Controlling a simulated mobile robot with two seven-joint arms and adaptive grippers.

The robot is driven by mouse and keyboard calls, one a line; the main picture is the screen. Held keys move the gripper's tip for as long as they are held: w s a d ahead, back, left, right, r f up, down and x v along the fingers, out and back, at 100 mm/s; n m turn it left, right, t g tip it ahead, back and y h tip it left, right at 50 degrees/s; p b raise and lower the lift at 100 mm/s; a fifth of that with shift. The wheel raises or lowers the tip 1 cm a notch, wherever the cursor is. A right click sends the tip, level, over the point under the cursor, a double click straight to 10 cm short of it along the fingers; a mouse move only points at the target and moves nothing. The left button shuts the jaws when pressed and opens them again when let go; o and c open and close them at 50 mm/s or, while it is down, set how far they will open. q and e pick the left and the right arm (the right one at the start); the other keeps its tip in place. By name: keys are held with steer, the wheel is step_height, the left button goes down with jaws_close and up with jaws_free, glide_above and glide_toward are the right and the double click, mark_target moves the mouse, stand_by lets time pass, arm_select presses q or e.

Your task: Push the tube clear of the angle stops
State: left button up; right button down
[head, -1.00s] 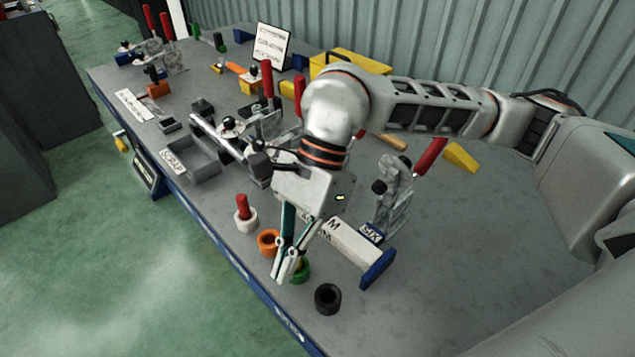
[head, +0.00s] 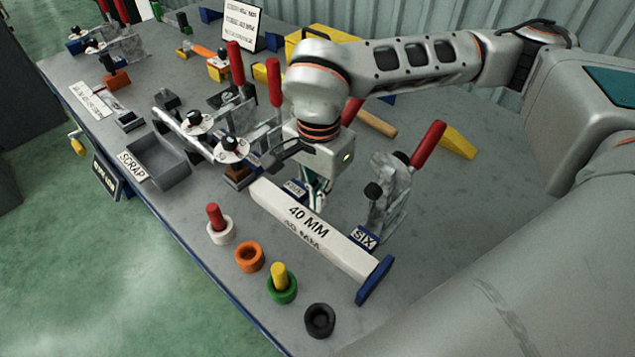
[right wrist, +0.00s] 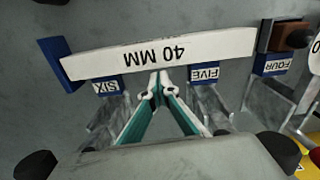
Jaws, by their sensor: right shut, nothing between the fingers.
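A long white bar marked 40 MM (head: 318,230), which may be the tube, lies along the bench's front part. A blue end plate (head: 375,280) stands at its right end. The bar crosses the top of the right wrist view (right wrist: 160,55), its blue plate (right wrist: 54,60) at left. My right gripper (head: 318,203) is shut and empty, on the far side of the bar, partly hidden by it. In the wrist view its fingertips (right wrist: 158,86) are close to the bar's long side, between labels SIX (right wrist: 107,87) and FIVE (right wrist: 205,74). Contact is unclear. My left gripper is out of view.
A toggle clamp with a red handle (head: 427,143) stands right of my gripper. A silver rod (head: 190,130) sits left among clamps. Near the front edge are white (head: 219,231), orange (head: 249,257), green (head: 282,291) and black (head: 319,320) rings. A scrap tray (head: 160,163) stands left.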

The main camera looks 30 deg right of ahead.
step_height(320, 180, down, 2)
steer(key=shift+f, duration=0.35)
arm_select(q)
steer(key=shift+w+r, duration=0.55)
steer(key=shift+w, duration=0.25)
arm_select(e)
steer(key=shift+a, duration=0.1)
